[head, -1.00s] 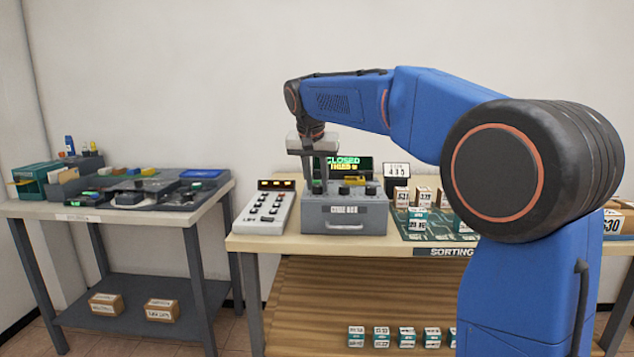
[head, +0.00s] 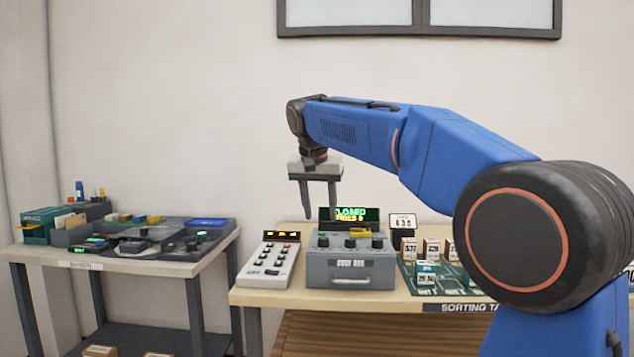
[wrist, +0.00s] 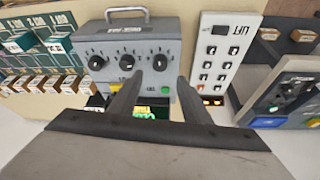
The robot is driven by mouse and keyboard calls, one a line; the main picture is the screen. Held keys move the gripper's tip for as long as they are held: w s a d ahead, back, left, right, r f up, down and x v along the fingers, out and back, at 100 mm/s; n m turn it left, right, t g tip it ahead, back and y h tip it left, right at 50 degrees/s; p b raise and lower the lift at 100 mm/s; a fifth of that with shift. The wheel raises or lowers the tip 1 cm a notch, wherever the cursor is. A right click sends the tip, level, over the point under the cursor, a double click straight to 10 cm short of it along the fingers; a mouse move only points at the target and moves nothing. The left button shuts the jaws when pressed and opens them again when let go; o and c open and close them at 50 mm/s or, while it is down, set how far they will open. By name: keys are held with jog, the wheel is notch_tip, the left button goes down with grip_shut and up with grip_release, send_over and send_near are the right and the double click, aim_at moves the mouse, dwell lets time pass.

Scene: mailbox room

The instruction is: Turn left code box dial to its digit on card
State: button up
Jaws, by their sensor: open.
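The grey code box (head: 350,270) stands on the sorting table with three black dials on top. Its left dial (head: 323,242) is the right one in the wrist view (wrist: 160,62). The middle dial (head: 350,243) and right dial (head: 377,243) sit beside it. My gripper (head: 322,213) is open and empty, fingers down, above the box's left part and apart from the dial. In the wrist view its fingertips (wrist: 160,76) are spread around the left dial's column. The white card (head: 403,221) stands behind right; its digits are too small to read surely.
The box's screen (head: 352,215) reads closed and a tries count. A white lift keypad (head: 270,262) stands close on the left. Small parcels (head: 430,250) stand on the green mat at right. A second table (head: 130,250) is at left.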

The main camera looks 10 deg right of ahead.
jog(key=v, duration=0.9)
jog(key=shift+s, duration=0.1)
jog(key=s+d+f+n, duration=0.1)
jog(key=s+d+f, duration=0.2)
jog(key=s+f, duration=0.25)
jog(key=s+d+f+n+y, duration=0.1)
jog(key=s+d+f, duration=0.1)
jog(key=s+f, duration=0.3)
jog(key=s+d+f+n, duration=0.1)
jog(key=s+d+f, duration=0.2)
jog(key=s, duration=0.4)
jog(key=s+d+f+n, duration=0.1)
jog(key=s+f, duration=0.8)
jog(key=f, duration=0.3)
jog(key=s+d+f+n+y, duration=0.1)
jog(key=s+f, duration=0.9)
jog(key=f, duration=0.3)
jog(key=shift+s+f+n+t, duration=0.2)
jog(key=shift+n+t, duration=0.1)
jog(key=shift+t, duration=0.1)
jog(key=shift+o, duration=0.2)
jog(key=shift+d, duration=0.1)
